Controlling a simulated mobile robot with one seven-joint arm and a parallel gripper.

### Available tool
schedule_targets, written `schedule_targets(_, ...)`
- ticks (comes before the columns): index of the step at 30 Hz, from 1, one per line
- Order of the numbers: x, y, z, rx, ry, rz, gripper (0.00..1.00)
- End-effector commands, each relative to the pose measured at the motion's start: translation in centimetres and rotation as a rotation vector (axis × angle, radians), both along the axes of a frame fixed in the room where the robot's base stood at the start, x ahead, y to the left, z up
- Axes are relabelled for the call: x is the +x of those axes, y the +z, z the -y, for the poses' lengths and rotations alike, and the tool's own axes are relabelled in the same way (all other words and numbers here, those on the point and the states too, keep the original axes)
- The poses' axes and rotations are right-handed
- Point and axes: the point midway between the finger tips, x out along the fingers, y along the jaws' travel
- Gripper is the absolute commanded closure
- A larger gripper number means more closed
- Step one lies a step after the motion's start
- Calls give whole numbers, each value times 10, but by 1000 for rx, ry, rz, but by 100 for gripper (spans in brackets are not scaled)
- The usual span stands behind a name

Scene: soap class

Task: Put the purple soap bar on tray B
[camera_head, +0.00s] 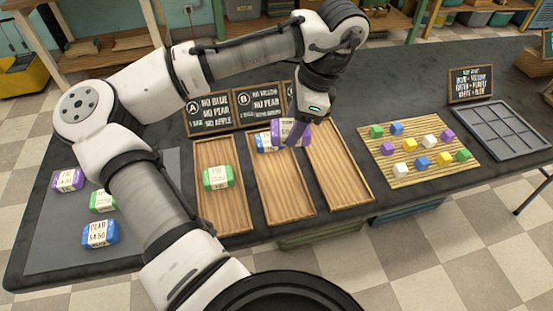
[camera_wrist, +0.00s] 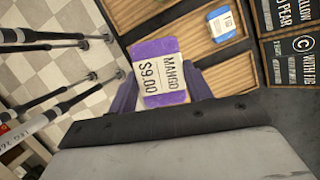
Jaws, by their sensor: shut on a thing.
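My gripper (camera_head: 293,138) is shut on a purple soap bar (camera_head: 287,126) with a white label. In the wrist view the held purple bar (camera_wrist: 160,72) reads MANGO and 9.00, with a finger on each side. It appears above the far part of tray B (camera_head: 287,190), the middle tray; its exact height is hard to tell. A blue soap bar (camera_head: 264,142) lies on tray B near its far end, partly hidden by the held bar in the head view. The blue bar also shows in the wrist view (camera_wrist: 221,23).
Tray A (camera_head: 222,215) holds a green bar (camera_head: 217,177); tray C (camera_head: 338,175) is empty. Signs stand behind the trays. A grey mat (camera_head: 60,235) holds another purple bar (camera_head: 67,180), a green bar and a blue bar (camera_head: 100,233). Coloured cubes lie on a slatted mat (camera_head: 400,175) at right.

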Motion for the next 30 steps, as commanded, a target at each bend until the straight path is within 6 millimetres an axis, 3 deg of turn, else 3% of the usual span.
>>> schedule_targets(6, -23, 4, -3, -1, 203, -1, 76)
schedule_targets(10, -27, -6, -3, -2, 242, -2, 76)
schedule_targets(24, -28, -124, -3, 1, 243, -2, 76)
schedule_targets(30, -27, -155, -3, -1, 242, 1, 76)
